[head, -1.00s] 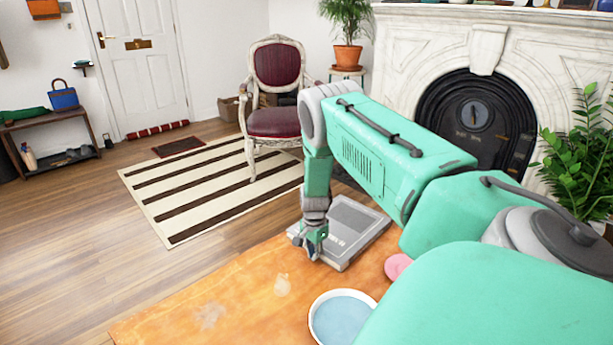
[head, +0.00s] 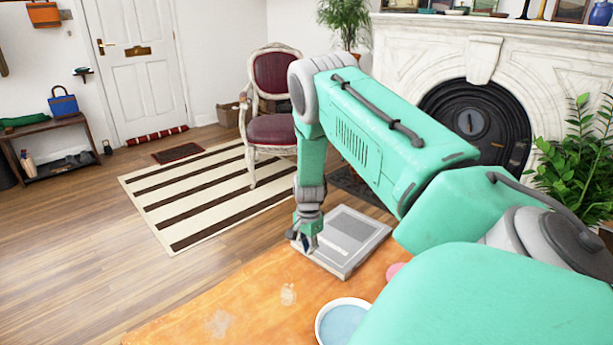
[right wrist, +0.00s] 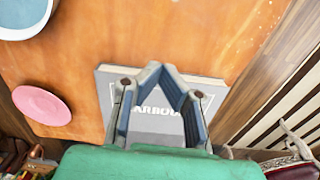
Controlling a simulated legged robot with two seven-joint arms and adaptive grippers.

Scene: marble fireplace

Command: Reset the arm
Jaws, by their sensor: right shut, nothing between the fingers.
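My right arm reaches across the head view from the right. Its gripper (head: 306,246) points down at the near-left side of a grey book (head: 347,243) at the table's far edge. In the right wrist view the gripper (right wrist: 160,72) has its fingertips together with nothing between them. The book (right wrist: 158,122) shows behind the fingers, with part of its title readable. Whether the fingertips touch the book I cannot tell. My left gripper is not in view.
The orange-brown wooden table (head: 250,300) also bears a white-rimmed blue bowl (head: 335,322) and a pink disc (right wrist: 42,105). Beyond stand a red chair (head: 272,130), a striped rug (head: 215,195), a fireplace (head: 490,60) and a green plant (head: 575,160). The table's left part is clear.

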